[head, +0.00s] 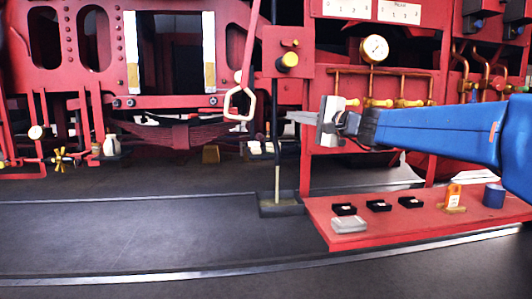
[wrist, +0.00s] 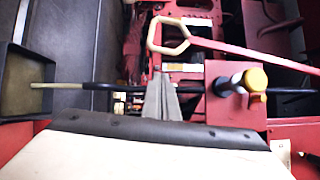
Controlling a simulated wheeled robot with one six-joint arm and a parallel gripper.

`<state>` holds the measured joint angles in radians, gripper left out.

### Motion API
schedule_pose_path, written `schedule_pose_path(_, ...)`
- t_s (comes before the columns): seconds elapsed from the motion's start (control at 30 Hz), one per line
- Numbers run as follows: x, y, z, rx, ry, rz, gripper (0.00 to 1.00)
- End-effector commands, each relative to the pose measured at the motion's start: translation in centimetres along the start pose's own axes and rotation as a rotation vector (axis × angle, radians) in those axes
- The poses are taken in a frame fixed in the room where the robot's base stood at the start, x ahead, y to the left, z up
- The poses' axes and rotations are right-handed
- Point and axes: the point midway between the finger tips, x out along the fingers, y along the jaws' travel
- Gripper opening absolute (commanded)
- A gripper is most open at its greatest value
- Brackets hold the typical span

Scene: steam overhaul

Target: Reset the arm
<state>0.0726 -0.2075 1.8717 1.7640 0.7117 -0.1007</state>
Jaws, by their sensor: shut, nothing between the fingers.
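My gripper (head: 290,117) is at the end of my blue arm, which reaches in from the right in the head view. Its fingers are together and empty, pointing left, close to a black vertical pole. In the wrist view my gripper (wrist: 161,80) shows as grey fingers pressed together, with the pole behind or beside them; I cannot tell whether they touch it. A cream hexagonal ring handle (head: 240,104) on a red rod hangs left of the fingertips. It also shows in the wrist view (wrist: 168,37), apart from the fingers.
A red box with a yellow knob (head: 288,60) sits above my gripper. A red shelf (head: 385,236) below my arm holds black trays, a clear box, an orange item and a blue cylinder. A gauge (head: 374,49) and brass valves are behind. Grey floor at left is clear.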

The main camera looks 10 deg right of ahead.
Motion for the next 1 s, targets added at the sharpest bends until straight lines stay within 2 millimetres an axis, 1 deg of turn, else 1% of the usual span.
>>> schedule_pose_path(0.03, -1.0, 1.3, 1.3, -0.038, -0.014, 0.037, 0.00)
schedule_pose_path(0.07, -1.6, 2.2, 2.0, -0.066, -0.025, 0.066, 0.00)
schedule_pose_path(0.1, -2.5, 3.7, 3.1, -0.106, -0.041, 0.109, 0.00)
schedule_pose_path(0.17, -4.1, 6.2, 4.6, -0.168, -0.064, 0.177, 0.00)
schedule_pose_path(0.2, -5.2, 7.8, 5.6, -0.210, -0.081, 0.222, 0.00)
schedule_pose_path(0.27, -7.0, 10.3, 6.9, -0.271, -0.105, 0.290, 0.00)
schedule_pose_path(0.3, -8.3, 12.1, 7.7, -0.312, -0.121, 0.336, 0.00)
schedule_pose_path(0.37, -10.2, 14.6, 8.7, -0.372, -0.145, 0.406, 0.00)
schedule_pose_path(0.4, -11.6, 16.3, 9.3, -0.411, -0.161, 0.453, 0.00)
schedule_pose_path(0.47, -13.8, 18.9, 10.1, -0.470, -0.183, 0.524, 0.00)
schedule_pose_path(0.5, -15.3, 20.6, 10.6, -0.509, -0.198, 0.571, 0.00)
schedule_pose_path(0.57, -17.7, 23.1, 11.1, -0.568, -0.220, 0.643, 0.00)
schedule_pose_path(0.6, -19.3, 24.7, 11.3, -0.606, -0.235, 0.692, 0.00)
schedule_pose_path(0.67, -21.8, 27.1, 11.6, -0.664, -0.258, 0.764, 0.00)
schedule_pose_path(0.7, -23.5, 28.7, 11.7, -0.703, -0.271, 0.813, 0.00)
schedule_pose_path(0.77, -26.1, 30.9, 11.8, -0.760, -0.291, 0.887, 0.00)
schedule_pose_path(0.8, -27.9, 32.4, 11.7, -0.798, -0.304, 0.937, 0.00)
schedule_pose_path(0.87, -30.6, 34.4, 11.5, -0.855, -0.322, 1.010, 0.00)
schedule_pose_path(0.9, -32.3, 35.6, 11.4, -0.890, -0.333, 1.058, 0.00)
schedule_pose_path(1.0, -36.0, 38.1, 10.8, -0.971, -0.355, 1.162, 0.00)
